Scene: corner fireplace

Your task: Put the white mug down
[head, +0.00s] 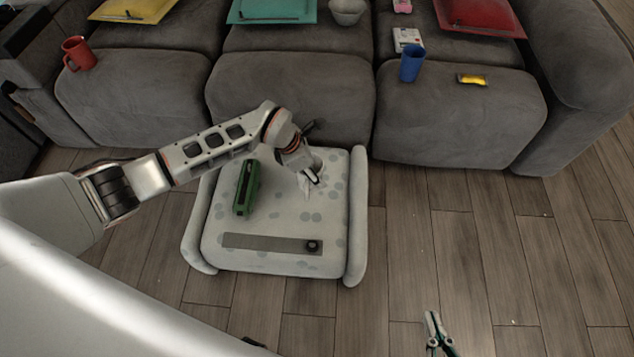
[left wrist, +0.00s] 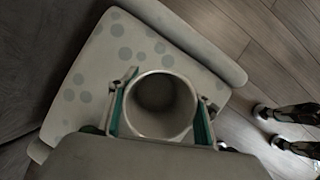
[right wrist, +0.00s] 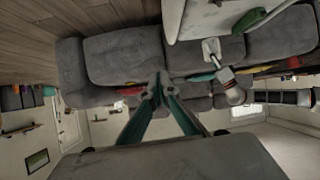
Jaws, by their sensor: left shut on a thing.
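The white mug (left wrist: 160,104) shows in the left wrist view as a round, open cup seen from above, its inside empty. My left gripper (left wrist: 161,115) is shut on it, with one green-padded finger on each side. In the head view my left gripper (head: 312,178) is over the back right of the pale spotted footstool (head: 285,214), and it largely hides the mug. I cannot tell whether the mug's base touches the footstool. My right gripper (head: 433,320) is over the floor at the bottom; in its wrist view the fingertips (right wrist: 159,90) meet with nothing between them.
On the footstool lie a green block-like object (head: 246,188) and a grey strip (head: 265,243) with a dark round end. The footstool's centre is clear. The grey sofa (head: 290,88) behind holds a red mug (head: 78,54), a blue cup (head: 411,64) and a yellow item (head: 472,79).

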